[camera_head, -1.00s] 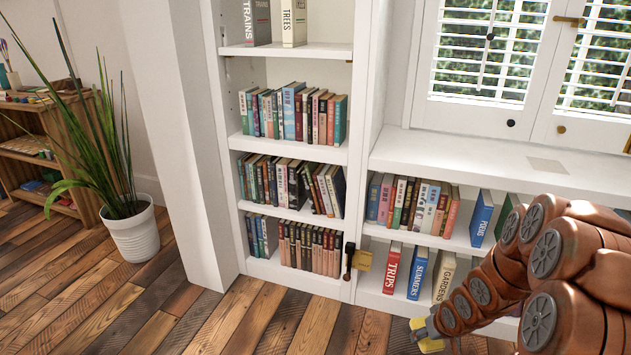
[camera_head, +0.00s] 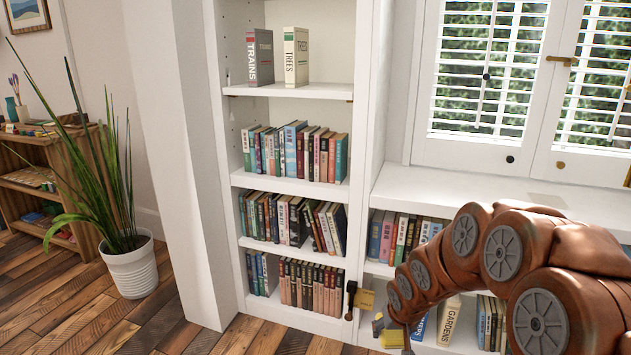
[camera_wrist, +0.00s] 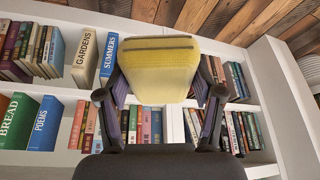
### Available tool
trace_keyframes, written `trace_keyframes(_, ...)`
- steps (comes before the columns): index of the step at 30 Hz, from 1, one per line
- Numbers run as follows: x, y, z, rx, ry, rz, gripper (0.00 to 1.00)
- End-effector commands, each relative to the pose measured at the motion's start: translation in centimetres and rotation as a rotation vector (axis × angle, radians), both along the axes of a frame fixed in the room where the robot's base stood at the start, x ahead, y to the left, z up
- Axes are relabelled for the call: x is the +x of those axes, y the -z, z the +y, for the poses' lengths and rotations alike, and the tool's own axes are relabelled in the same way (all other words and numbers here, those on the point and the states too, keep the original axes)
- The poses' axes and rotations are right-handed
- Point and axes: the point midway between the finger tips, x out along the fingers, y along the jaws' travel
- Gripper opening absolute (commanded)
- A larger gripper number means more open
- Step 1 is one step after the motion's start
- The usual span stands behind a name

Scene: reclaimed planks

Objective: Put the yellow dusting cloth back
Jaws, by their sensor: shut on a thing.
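My gripper (camera_wrist: 160,82) is shut on the yellow dusting cloth (camera_wrist: 158,68), a folded pad held between its two fingers in the wrist view. The gripper fingers are hard to make out there.
A tall white bookcase (camera_head: 218,160) with several rows of books stands left of my arm. A low white shelf unit (camera_head: 440,187) under the shuttered windows is partly hidden by my arm. A potted plant (camera_head: 130,272) stands at left. The plank floor (camera_head: 70,312) is clear there.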

Motion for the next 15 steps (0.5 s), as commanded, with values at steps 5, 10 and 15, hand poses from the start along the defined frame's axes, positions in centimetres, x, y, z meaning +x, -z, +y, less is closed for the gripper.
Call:
trace_keyframes(5, 0.1, -2.7, 0.0, -0.001, 0.0, -0.002, 0.16)
trace_keyframes(10, 0.1, -5.1, -0.1, -0.001, 0.0, -0.002, 0.16)
trace_keyframes(15, 0.1, -8.3, -0.1, -0.001, 0.0, -0.002, 0.16)
